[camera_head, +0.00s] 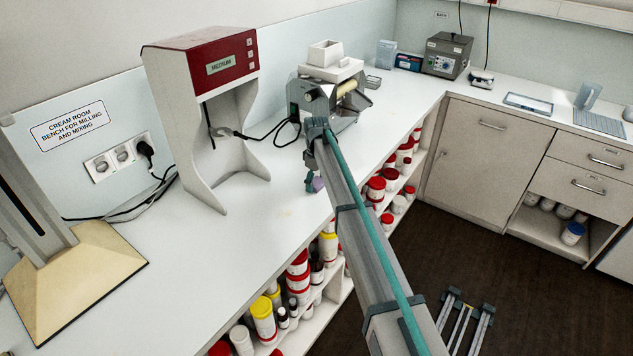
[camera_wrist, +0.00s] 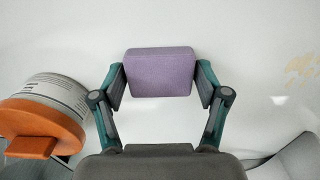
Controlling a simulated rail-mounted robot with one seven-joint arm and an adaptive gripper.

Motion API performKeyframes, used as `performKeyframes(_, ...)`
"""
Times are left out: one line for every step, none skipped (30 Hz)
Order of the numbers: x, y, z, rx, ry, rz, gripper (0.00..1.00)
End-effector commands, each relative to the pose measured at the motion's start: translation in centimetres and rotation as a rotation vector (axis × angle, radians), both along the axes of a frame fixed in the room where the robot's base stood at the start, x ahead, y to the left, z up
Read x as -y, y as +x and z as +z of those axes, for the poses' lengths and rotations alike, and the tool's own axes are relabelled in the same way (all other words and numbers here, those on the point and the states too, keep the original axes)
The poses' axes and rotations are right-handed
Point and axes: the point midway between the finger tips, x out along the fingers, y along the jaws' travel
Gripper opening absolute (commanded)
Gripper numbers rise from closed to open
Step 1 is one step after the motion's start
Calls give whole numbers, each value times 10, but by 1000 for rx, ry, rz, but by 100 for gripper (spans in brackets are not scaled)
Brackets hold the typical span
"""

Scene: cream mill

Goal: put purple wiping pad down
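The purple wiping pad (camera_wrist: 160,73) is a small block with rounded edges. In the wrist view it sits between the two fingertips of my gripper (camera_wrist: 160,84), which press on its left and right sides. My gripper (camera_head: 312,180) is mostly hidden there by the arm. I cannot tell whether the pad touches the bench.
A white jar with an orange lid (camera_wrist: 45,125) is close left of my gripper in the wrist view. A yellowish stain (camera_wrist: 302,68) lies to the right. The red-topped machine (camera_head: 205,110) and grey mill (camera_head: 330,95) stand on the bench. Clear bench lies front left.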

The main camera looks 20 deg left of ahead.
Motion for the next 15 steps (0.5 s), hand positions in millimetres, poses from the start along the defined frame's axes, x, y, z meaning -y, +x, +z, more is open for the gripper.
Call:
performKeyframes(0,0,0,0,0,0,88)
performKeyframes(0,0,0,0,0,0,91)
performKeyframes(0,0,0,0,0,0,91)
performKeyframes(0,0,0,0,0,0,91)
performKeyframes(0,0,0,0,0,0,91)
performKeyframes(0,0,0,0,0,0,91)
performKeyframes(0,0,0,0,0,0,91)
performKeyframes(0,0,0,0,0,0,91)
performKeyframes(0,0,0,0,0,0,91)
performKeyframes(0,0,0,0,0,0,91)
performKeyframes(0,0,1,0,0,0,91)
performKeyframes(0,0,2,0,0,0,91)
performKeyframes(0,0,3,0,0,0,91)
performKeyframes(0,0,4,0,0,0,91)
performKeyframes(0,0,6,0,0,0,91)
